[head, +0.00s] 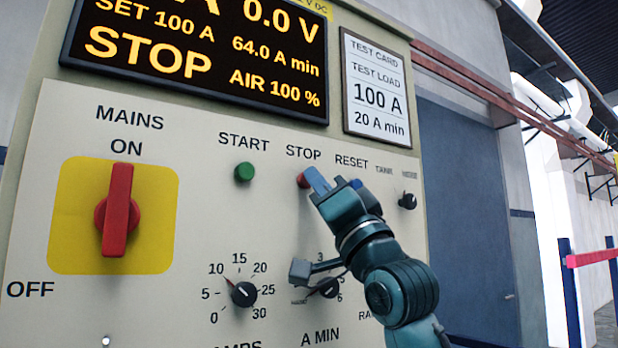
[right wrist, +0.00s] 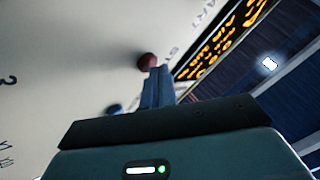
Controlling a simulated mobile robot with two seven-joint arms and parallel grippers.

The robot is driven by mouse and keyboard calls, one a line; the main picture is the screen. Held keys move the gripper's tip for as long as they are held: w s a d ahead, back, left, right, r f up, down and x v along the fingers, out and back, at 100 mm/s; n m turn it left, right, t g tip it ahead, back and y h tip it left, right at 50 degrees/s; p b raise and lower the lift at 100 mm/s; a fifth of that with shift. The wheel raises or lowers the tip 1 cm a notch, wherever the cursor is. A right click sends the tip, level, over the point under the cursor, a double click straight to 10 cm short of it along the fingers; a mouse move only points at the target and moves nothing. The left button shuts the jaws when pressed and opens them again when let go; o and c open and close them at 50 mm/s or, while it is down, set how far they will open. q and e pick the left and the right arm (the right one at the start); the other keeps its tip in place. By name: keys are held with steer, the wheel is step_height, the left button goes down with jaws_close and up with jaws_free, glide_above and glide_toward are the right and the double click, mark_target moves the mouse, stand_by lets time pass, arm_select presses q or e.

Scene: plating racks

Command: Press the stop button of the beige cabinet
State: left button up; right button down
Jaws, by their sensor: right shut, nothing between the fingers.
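The beige cabinet (head: 60,235) fills most of the head view. Its red stop button (head: 303,180) sits under the STOP label, between the green start button (head: 244,172) and the blue reset button (head: 356,184). My right gripper (head: 316,182) is shut and empty, its fingertips at the stop button and partly covering it. In the right wrist view the red button (right wrist: 147,61) shows right at the tips of the shut fingers (right wrist: 158,86). I cannot tell whether they touch it or whether it is pushed in. The display (head: 190,50) reads STOP. My left gripper is not in view.
A red mains switch (head: 117,212) on a yellow plate points to ON. An amps knob (head: 244,293) and an A MIN knob (head: 329,288) lie below the buttons, and a small black knob (head: 408,201) to the right. A test card (head: 376,88) is above.

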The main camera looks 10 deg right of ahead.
stand_by(0.5)
steer(key=shift+s+d, duration=0.25)
steer(key=shift+s, duration=0.5)
steer(key=s, duration=0.1)
steer(key=s+d, duration=0.1)
steer(key=s, duration=0.1)
steer(key=s+b, duration=0.1)
steer(key=shift+s+d, duration=0.35)
stand_by(0.6)
